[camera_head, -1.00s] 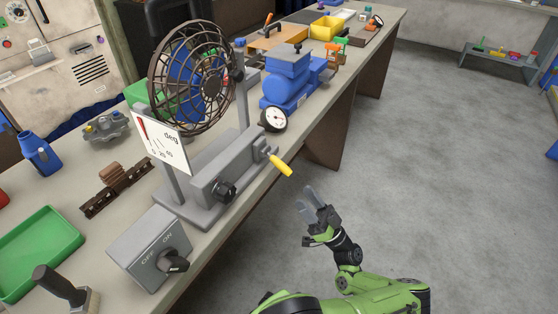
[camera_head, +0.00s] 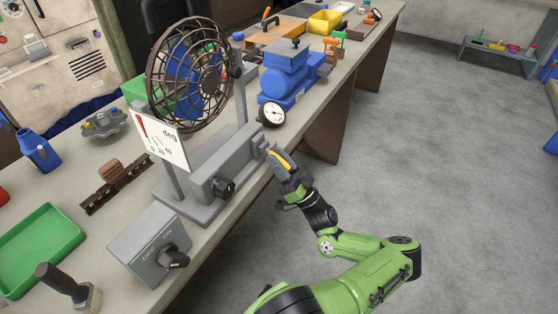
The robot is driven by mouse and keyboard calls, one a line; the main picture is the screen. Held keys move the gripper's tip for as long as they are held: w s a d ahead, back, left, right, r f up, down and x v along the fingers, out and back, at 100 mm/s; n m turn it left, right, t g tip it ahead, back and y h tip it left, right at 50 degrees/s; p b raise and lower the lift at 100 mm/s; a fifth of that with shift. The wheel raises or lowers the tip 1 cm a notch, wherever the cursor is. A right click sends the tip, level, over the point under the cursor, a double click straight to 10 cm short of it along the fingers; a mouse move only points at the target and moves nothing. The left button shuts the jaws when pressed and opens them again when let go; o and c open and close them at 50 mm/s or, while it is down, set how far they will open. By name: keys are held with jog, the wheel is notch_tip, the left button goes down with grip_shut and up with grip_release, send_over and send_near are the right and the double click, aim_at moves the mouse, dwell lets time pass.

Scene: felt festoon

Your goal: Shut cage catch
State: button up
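A fan with a round dark wire cage (camera_head: 163,78) stands on a grey base (camera_head: 196,208) at the bench's front edge. A yellow handle (camera_head: 281,159) sticks out from a grey bracket at the base's right end; it looks like the catch lever. My gripper (camera_head: 281,162) is at this handle, its fingers alongside the yellow grip and partly hiding it. I cannot tell whether the fingers are closed on it. A white card marked "deg" (camera_head: 161,140) stands in front of the fan. A black knob (camera_head: 223,188) sits on the base.
A grey OFF/ON switch box (camera_head: 146,243) stands at the front left, near a green tray (camera_head: 38,250) and a brush (camera_head: 62,286). A round gauge (camera_head: 271,115) and a blue machine (camera_head: 285,85) stand just beyond the handle. The floor (camera_head: 440,170) right of the bench is clear.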

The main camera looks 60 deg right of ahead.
aim_at(281, 159)
grip_shut()
